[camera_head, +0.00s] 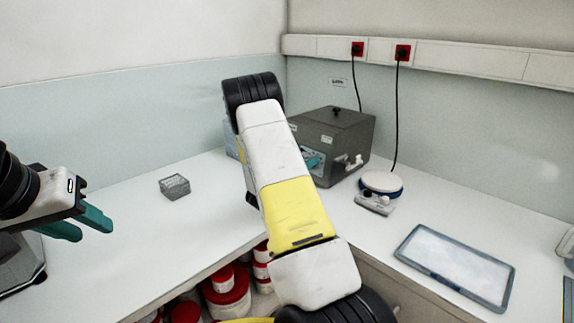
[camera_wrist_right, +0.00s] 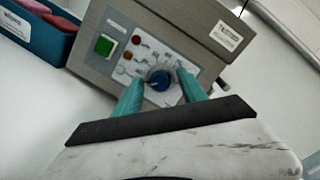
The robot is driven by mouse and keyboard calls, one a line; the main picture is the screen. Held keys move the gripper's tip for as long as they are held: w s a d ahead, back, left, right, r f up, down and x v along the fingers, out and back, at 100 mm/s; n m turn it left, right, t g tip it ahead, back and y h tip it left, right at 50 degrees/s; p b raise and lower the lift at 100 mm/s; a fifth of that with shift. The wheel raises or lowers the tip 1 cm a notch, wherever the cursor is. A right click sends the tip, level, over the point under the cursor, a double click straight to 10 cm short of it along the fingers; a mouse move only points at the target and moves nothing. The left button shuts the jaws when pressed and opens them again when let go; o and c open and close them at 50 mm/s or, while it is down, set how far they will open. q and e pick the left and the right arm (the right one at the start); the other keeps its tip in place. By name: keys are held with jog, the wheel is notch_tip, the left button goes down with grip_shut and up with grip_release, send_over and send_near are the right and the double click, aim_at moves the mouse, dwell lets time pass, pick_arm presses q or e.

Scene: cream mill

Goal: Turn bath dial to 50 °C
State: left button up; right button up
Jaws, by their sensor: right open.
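The bath is a dark grey box (camera_head: 345,132) with a black lid knob, standing in the back corner of the bench in the head view. In the right wrist view its front panel shows the blue round dial (camera_wrist_right: 158,81), with a scale around it. My right gripper (camera_wrist_right: 160,84) is open, its teal fingers on either side of the dial; I cannot tell whether they touch it. In the head view my right arm hides much of the bath's front. My left gripper (camera_head: 88,226) is at the left edge, its teal fingers apart, empty over the bench.
A blue bin (camera_wrist_right: 38,28) stands beside the bath. A small white-topped device (camera_head: 381,186) and a framed tray (camera_head: 458,265) are on the right bench. A small grey rack (camera_head: 174,187) sits on the left bench.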

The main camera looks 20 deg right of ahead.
jog(key=shift+d, duration=0.15)
grip_shut()
dwell(0.4)
jog(key=m+h, duration=0.1)
jog(key=m, duration=0.4)
jog(key=shift+w+g, duration=0.15)
jog(key=shift+g, duration=0.25)
jog(key=m+g+h, duration=0.1)
jog(key=m, duration=0.5)
jog(key=m+g, duration=0.1)
jog(key=m, duration=0.4)
jog(key=shift+w+g, duration=0.1)
jog(key=shift+g, duration=0.3)
jog(key=shift+m+g, duration=0.6)
jog(key=shift+m, duration=1.8)
